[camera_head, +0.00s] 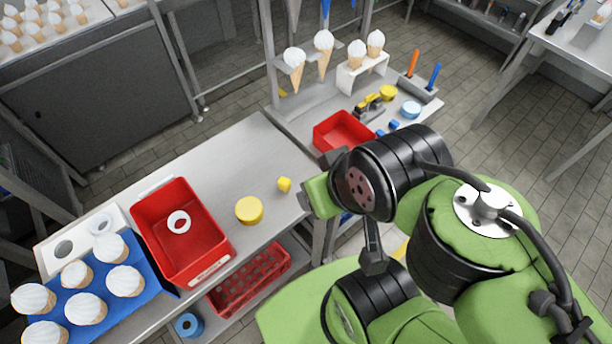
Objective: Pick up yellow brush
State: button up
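No yellow thing here shows clearly as a brush. A small yellow and black object (370,104) lies on the right-hand counter behind the red bin and may be the brush. A yellow strip (401,250) shows low down between my arm links, mostly hidden, and I cannot tell what it is. My arm reaches in from the lower right, its green and black end (318,196) over the near counter's right end. The gripper's fingers cannot be made out, so whether they are open or shut does not show.
A smaller red bin (343,131) and cone holders (362,72) stand on the right-hand counter. The near counter's back is clear.

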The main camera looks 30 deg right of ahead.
aim_at(284, 184)
jog(key=l+u, duration=0.15)
jog(key=u, duration=0.25)
jog(key=l+u, duration=0.1)
jog(key=u, duration=0.3)
jog(key=l+u, duration=0.15)
jog(key=u, duration=0.25)
jog(key=k+l+u, duration=0.1)
jog(key=u, duration=0.35)
